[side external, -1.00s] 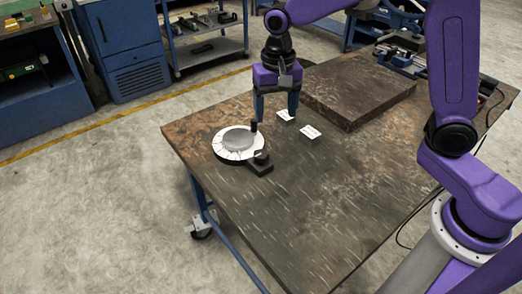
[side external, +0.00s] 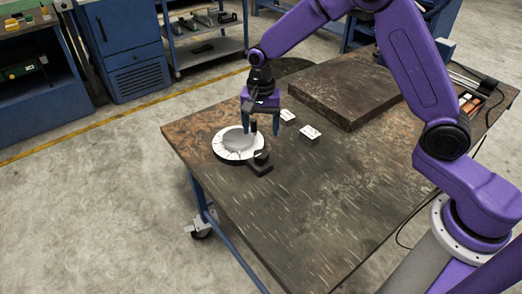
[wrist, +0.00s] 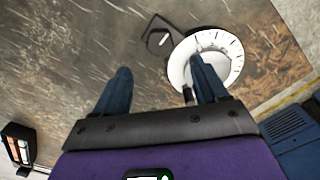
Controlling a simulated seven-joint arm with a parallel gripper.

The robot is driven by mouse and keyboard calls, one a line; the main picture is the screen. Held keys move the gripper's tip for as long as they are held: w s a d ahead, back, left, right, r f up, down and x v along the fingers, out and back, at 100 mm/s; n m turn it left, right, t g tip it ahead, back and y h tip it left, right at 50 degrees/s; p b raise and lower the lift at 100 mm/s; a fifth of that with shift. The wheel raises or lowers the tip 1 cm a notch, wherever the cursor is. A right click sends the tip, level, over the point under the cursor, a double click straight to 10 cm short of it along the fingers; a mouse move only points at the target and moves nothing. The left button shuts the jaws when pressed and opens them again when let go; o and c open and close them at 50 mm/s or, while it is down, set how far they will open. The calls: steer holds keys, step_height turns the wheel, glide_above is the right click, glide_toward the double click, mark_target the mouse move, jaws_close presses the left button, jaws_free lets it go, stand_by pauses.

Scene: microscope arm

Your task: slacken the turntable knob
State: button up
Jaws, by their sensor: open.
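The turntable, with a white graduated ring (side external: 224,150) and a grey centre disc (side external: 238,137), sits near the table's left corner. A dark block (side external: 260,168) with a round black knob (side external: 262,156) is at its front right edge. A short black post (side external: 253,126) stands at the far edge of the ring. My gripper (side external: 261,130) is open and empty above the far right side of the turntable. In the wrist view, the right finger overlaps the white ring (wrist: 232,67), and the dark block (wrist: 155,28) shows beyond the gap between the fingers (wrist: 160,66). Contact cannot be told.
Two small white-topped blocks, one farther (side external: 288,117) and one nearer (side external: 309,132), lie right of the turntable. A thick brown slab (side external: 345,92) lies behind them. The front of the table (side external: 310,210) is bare.

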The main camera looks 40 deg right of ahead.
mark_target(261, 153)
step_height(261, 153, down, 9)
steer(key=shift+f, duration=0.15)
stand_by(0.4)
steer(key=c, duration=1.1)
